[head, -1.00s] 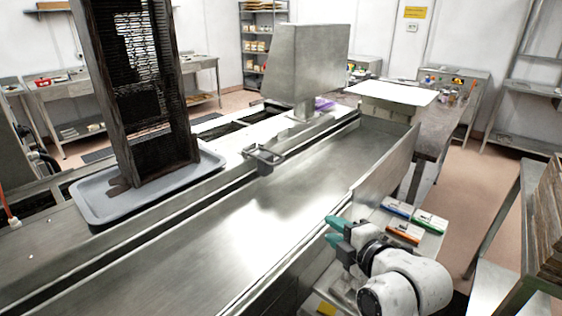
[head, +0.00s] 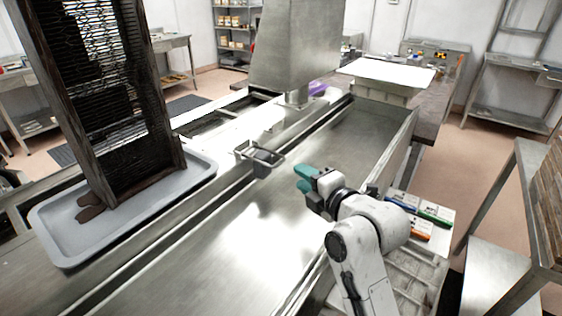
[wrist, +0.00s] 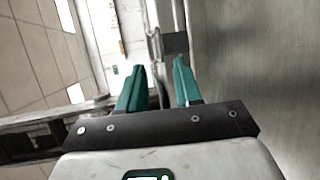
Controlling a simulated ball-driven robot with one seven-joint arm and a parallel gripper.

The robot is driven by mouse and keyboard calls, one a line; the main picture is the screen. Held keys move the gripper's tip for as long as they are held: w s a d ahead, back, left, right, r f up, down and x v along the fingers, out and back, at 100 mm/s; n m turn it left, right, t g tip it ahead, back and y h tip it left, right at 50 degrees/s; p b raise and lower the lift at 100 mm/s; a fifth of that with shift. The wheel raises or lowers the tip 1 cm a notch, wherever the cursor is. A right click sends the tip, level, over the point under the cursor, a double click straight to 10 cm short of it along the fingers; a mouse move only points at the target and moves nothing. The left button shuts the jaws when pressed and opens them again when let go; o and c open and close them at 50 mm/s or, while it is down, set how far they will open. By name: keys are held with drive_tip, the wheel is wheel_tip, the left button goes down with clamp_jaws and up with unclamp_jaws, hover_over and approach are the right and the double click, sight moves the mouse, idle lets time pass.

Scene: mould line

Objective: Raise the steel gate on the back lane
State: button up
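A small steel bracket with a dark grip block (head: 262,157) sits on the rail along the back side of the steel trough; I take it to be the handle of the gate, lying low. It also shows in the wrist view (wrist: 174,43), just beyond the fingertips. My gripper (head: 304,178) is over the trough, to the right of the bracket and apart from it. In the wrist view my gripper (wrist: 160,70) has its two teal fingers spread with nothing between them. The gate plate itself I cannot make out clearly.
A tall dark rack (head: 100,95) stands in a grey tray (head: 60,238) at the left. A large steel housing (head: 297,45) rises behind the bracket. The trough floor (head: 215,255) is bare.

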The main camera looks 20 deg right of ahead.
sight(281, 163)
drive_tip(key=p+x, duration=0.1)
drive_tip(key=x, duration=0.8)
drive_tip(key=shift+w+p, duration=0.1)
drive_tip(key=shift+p, duration=0.3)
clamp_jaws()
drive_tip(key=shift+f, duration=0.1)
idle(0.9)
